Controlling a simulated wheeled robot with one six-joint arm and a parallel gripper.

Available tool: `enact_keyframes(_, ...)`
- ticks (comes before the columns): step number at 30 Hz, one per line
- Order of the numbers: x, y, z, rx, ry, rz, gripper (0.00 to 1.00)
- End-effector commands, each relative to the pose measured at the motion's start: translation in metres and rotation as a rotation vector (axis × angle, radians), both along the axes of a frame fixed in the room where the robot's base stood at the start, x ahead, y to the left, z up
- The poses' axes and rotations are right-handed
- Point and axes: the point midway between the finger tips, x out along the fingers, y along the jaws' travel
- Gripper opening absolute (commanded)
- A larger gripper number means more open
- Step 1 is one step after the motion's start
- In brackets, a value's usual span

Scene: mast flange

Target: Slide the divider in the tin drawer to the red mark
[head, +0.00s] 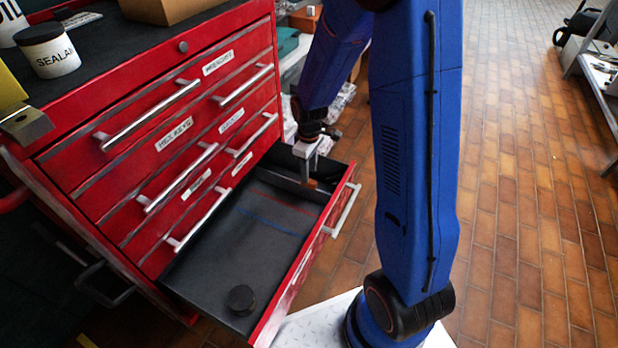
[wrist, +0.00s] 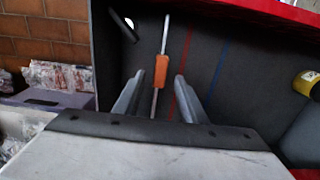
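The tin drawer (head: 215,262) of the red cabinet is pulled out, with a dark floor. The divider (head: 292,184) is a thin grey plate standing across its far part, with an orange tab (wrist: 160,77). The red mark (wrist: 184,75) is a line on the floor just right of the divider in the wrist view; it also shows in the head view (head: 285,203). My gripper (wrist: 160,75) is open above the drawer. Its two fingers appear either side of the orange tab, with visible gaps. I cannot tell whether the fingertips reach down to the tab's height.
A blue line (head: 270,222) lies beyond the red one, farther from the divider. A black round object (head: 240,299) sits at the drawer's near end. The floor between it and the lines is clear. The drawer's front wall and handle (head: 342,211) stand beside my gripper.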

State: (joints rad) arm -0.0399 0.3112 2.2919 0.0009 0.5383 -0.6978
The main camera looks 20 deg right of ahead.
Motion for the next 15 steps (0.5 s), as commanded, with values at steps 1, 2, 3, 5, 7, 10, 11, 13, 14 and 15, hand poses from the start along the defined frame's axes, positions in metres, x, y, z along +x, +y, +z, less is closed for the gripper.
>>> enact_keyframes(1, -0.001, 0.0, -0.009, 0.0, 0.003, 0.0, 0.38)
enact_keyframes(2, -0.001, 0.0, -0.012, 0.0, 0.003, 0.0, 0.38)
enact_keyframes(3, 0.0, 0.0, -0.017, 0.0, 0.001, 0.0, 0.38)
enact_keyframes(5, 0.0, 0.0, -0.023, 0.0, 0.001, 0.0, 0.38)
enact_keyframes(7, 0.0, 0.0, -0.029, 0.0, 0.001, 0.0, 0.38)
enact_keyframes(10, 0.0, 0.0, -0.034, 0.0, 0.0, 0.0, 0.38)
enact_keyframes(11, 0.0, 0.0, -0.035, 0.0, 0.0, 0.0, 0.38)
enact_keyframes(13, 0.0, 0.0, -0.036, 0.0, 0.0, 0.0, 0.38)
enact_keyframes(14, 0.0, 0.0, -0.037, 0.0, 0.0, 0.0, 0.38)
enact_keyframes(15, 0.0, 0.0, -0.037, 0.0, 0.0, 0.0, 0.38)
